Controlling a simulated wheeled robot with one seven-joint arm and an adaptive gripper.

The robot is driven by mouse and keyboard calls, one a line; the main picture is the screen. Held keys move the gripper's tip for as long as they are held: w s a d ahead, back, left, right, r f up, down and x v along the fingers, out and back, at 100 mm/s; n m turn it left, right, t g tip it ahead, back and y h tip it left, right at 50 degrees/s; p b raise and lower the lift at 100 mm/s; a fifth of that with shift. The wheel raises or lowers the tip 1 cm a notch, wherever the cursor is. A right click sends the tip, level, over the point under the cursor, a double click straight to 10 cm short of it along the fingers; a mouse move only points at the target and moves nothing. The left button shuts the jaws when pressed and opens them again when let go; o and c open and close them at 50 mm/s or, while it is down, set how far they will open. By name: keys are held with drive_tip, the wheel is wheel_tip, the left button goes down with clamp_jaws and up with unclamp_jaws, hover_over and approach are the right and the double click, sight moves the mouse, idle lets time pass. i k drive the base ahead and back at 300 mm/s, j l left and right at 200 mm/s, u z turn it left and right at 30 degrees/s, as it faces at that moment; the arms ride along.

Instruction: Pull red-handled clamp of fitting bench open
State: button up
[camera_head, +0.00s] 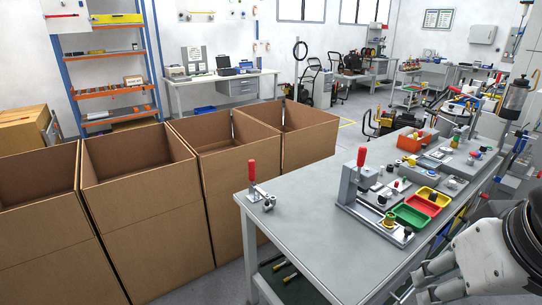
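Two upright red handles show on the grey bench (300,200). One belongs to a small toggle clamp (252,183) near the bench's left corner. The other red-handled clamp (361,160) stands on a grey fixture (347,190) with a tall plate, near the bench's middle. My gripper (414,286) is at the lower right, beyond the bench's near right edge and away from both clamps. Its two pale fingers appear spread apart, with nothing seen between them. Part of it is cut off by the picture's lower edge.
Green (411,215), red (422,205) and yellow (433,195) trays sit right of the fixture. An orange bin (411,142) and small fittings lie farther back. Several open cardboard boxes (140,215) stand left of the bench. The bench's left middle top is clear.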

sight(252, 168)
drive_tip(key=i+j+z, duration=0.1)
drive_tip(key=j, duration=0.35)
drive_tip(key=i+j+z, duration=0.15)
drive_tip(key=j, duration=0.3)
drive_tip(key=i+j+z, duration=0.1)
drive_tip(key=i+j, duration=0.15)
drive_tip(key=j, duration=0.25)
drive_tip(key=i+j+z, duration=0.15)
drive_tip(key=j, duration=0.35)
drive_tip(key=j+z, duration=0.1)
drive_tip(key=j, duration=0.4)
drive_tip(key=i+j, duration=0.2)
drive_tip(key=j, duration=0.15)
drive_tip(key=i+j, duration=0.25)
drive_tip(key=i+j+z, duration=0.1)
drive_tip(key=j, duration=0.35)
drive_tip(key=i, duration=0.1)
